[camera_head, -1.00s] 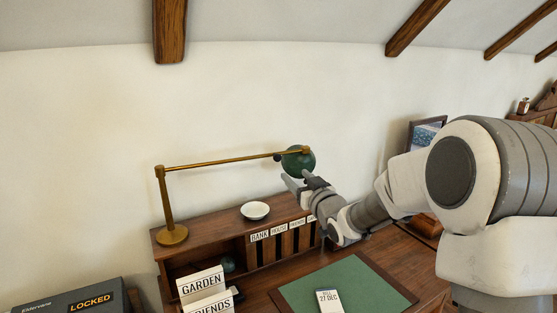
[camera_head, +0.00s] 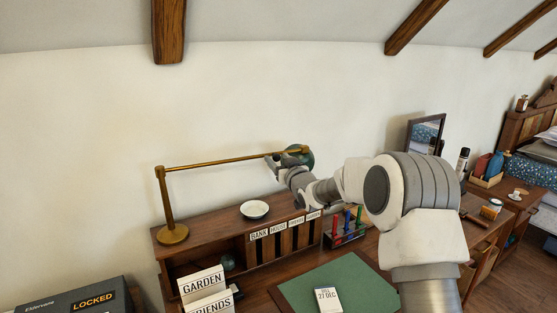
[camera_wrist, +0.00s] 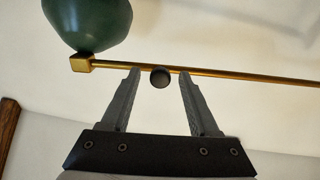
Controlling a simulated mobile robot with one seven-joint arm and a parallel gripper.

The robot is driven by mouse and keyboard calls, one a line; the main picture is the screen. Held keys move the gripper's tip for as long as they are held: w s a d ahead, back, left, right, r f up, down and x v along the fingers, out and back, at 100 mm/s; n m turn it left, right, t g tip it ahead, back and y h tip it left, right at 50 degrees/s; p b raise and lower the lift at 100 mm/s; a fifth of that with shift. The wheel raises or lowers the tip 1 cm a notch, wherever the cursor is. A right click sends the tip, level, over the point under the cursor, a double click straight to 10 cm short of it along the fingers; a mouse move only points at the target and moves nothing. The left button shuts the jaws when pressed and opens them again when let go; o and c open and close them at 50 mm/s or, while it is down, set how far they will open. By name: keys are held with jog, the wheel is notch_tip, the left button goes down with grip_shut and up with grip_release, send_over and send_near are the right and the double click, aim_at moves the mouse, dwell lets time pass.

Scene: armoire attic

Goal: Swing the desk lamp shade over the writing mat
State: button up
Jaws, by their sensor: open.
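The desk lamp has a brass base and post (camera_head: 167,205) on the left of the desk's top shelf. Its brass arm (camera_head: 215,163) reaches right to a green shade (camera_head: 306,157), partly hidden by my gripper. The green writing mat (camera_head: 300,290) lies on the desktop below, to the front of the shade. My gripper (camera_head: 274,160) is open beside the shade. In the wrist view, my open fingers (camera_wrist: 158,82) stand either side of a small dark round knob (camera_wrist: 160,78) by the brass arm, with the green shade (camera_wrist: 90,20) at upper left. I cannot tell whether they touch anything.
A white bowl (camera_head: 255,209) sits on the shelf above labelled slots (camera_head: 285,238). A pen rack (camera_head: 345,237) stands right of the slots. A bill card (camera_head: 328,300) lies on the mat. GARDEN cards (camera_head: 203,281) and a LOCKED box (camera_head: 70,302) are at front left.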

grip_shut()
dwell(0.3)
dwell(1.2)
